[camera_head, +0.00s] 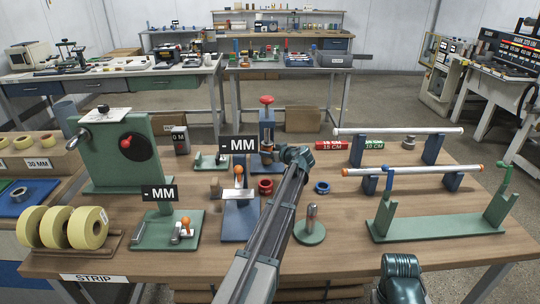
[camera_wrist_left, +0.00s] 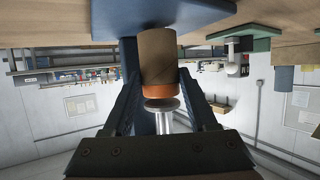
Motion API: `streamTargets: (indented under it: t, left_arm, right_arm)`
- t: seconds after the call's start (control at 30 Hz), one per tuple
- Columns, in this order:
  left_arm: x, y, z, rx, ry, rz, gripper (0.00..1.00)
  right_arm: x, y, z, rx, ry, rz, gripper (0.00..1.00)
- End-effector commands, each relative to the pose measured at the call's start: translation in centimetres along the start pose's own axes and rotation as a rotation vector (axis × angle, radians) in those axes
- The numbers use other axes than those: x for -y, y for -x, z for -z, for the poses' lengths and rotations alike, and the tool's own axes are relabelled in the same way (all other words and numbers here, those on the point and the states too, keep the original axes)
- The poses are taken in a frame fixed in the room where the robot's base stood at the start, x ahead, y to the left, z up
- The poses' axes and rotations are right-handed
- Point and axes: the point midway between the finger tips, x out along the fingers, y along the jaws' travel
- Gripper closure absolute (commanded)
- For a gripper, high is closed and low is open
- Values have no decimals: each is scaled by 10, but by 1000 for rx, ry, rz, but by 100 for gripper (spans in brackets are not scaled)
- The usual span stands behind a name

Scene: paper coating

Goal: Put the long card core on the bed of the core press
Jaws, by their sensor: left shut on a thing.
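A brown card core (camera_wrist_left: 158,58) with an orange end is between the two fingers of my left gripper (camera_wrist_left: 160,95) in the left wrist view, which looks upside down. The gripper is shut on it. The core's far end is near a blue surface, but I cannot tell whether it touches. In the head view the core press (camera_head: 267,125), blue with a red knob, stands just beyond my left wrist (camera_head: 295,155), which hides the fingers.
A red ring (camera_head: 265,187), a blue ring (camera_head: 322,187) and a green-based post (camera_head: 311,222) stand near my left arm. A small brown core (camera_head: 215,189) stands left of the blue lever stand (camera_head: 240,216). Long rod stands (camera_head: 440,226) occupy the right side.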

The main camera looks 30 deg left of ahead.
Motion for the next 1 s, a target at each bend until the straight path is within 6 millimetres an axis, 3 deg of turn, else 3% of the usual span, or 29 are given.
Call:
streamTargets:
  t: [0.03, 0.5, 0.53, 0.6, 0.7, 1.0]
  left_arm:
    - [0, -2, -7, 0, 0, 0, 94]
    - [0, -3, -11, 0, 0, 0, 94]
    - [0, -3, -10, 0, 0, 0, 38]
    - [0, -3, -10, 0, 0, 0, 26]
    - [0, -3, -10, 0, 0, 0, 12]
    - [0, -2, -7, 0, 0, 0, 12]
  right_arm:
    - [1, -7, 0, 0, 0, 0, 39]
    - [1, -12, 1, 0, 0, 0, 39]
    - [1, -10, 1, 0, 0, 0, 39]
    - [1, -10, 1, 0, 0, 0, 39]
    - [1, -10, 1, 0, 0, 0, 39]
    - [1, -8, 0, 0, 0, 0, 39]
